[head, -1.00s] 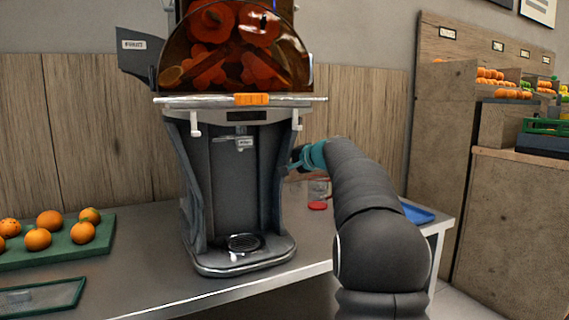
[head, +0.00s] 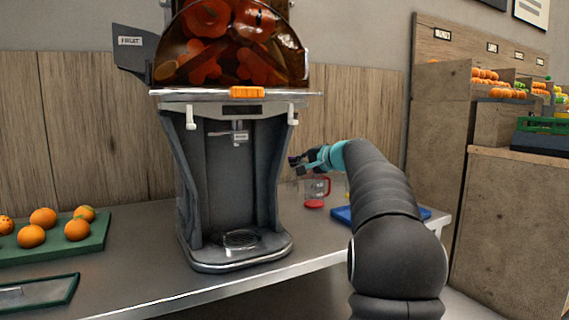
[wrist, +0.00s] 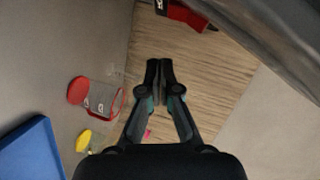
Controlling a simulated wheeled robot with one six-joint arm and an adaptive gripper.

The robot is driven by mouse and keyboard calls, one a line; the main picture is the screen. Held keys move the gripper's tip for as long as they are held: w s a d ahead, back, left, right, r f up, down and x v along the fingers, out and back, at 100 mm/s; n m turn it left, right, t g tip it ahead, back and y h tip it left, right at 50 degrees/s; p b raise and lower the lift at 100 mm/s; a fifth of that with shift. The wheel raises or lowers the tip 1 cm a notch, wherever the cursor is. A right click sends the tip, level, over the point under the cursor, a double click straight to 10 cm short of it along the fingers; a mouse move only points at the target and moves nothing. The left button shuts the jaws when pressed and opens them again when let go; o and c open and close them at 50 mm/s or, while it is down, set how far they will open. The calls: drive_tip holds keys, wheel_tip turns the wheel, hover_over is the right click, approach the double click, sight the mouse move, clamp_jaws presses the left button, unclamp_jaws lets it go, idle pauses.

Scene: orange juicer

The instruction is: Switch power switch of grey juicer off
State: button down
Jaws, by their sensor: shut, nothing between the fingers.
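The grey juicer (head: 228,180) stands upright on the counter in the head view, with its orange-tinted cover on top. Part of its grey body (wrist: 285,35) crosses the top right of the wrist view. A small red and black part (wrist: 188,14) shows at the top of the wrist view beside that body; it may be the power switch, but its position cannot be read. My gripper (head: 297,164) is just right of the juicer, apart from it. In the wrist view my gripper's fingers (wrist: 159,68) are together with nothing between them.
A clear jug with red parts (head: 314,190) stands on the counter (head: 155,270) below my gripper. A blue tray (head: 342,214) lies to its right. A green tray (head: 98,237) with oranges is at the left. The wooden wall panel (head: 345,110) is behind.

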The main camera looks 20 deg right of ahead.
drive_tip(key=f+v, duration=0.1)
drive_tip(key=v, duration=0.6)
drive_tip(key=shift+s+b, duration=0.35)
drive_tip(key=shift+s, duration=0.25)
drive_tip(key=shift+f, duration=0.2)
drive_tip(key=s+a+f+n+g+p, duration=0.2)
drive_tip(key=s+a+f+n+g, duration=0.15)
drive_tip(key=s+a, duration=0.6)
drive_tip(key=s+a+f+n+g+p, duration=0.2)
drive_tip(key=s+a+f+g, duration=0.3)
drive_tip(key=a, duration=0.7)
drive_tip(key=s+a+f+n+h+p, duration=0.1)
drive_tip(key=s+a+f+n, duration=0.1)
drive_tip(key=s+f, duration=0.2)
drive_tip(key=s+a+f+n+h+p, duration=0.1)
drive_tip(key=s+f, duration=0.3)
drive_tip(key=s, duration=0.7)
drive_tip(key=s+a+f+n+h+p, duration=0.1)
drive_tip(key=s+a+f+n+h, duration=0.1)
drive_tip(key=s, duration=0.6)
wheel_tip(320, 180, down, 2)
drive_tip(key=shift+a+f+n+g, duration=0.1)
drive_tip(key=shift+a+n+g, duration=0.3)
drive_tip(key=shift+n, duration=0.45)
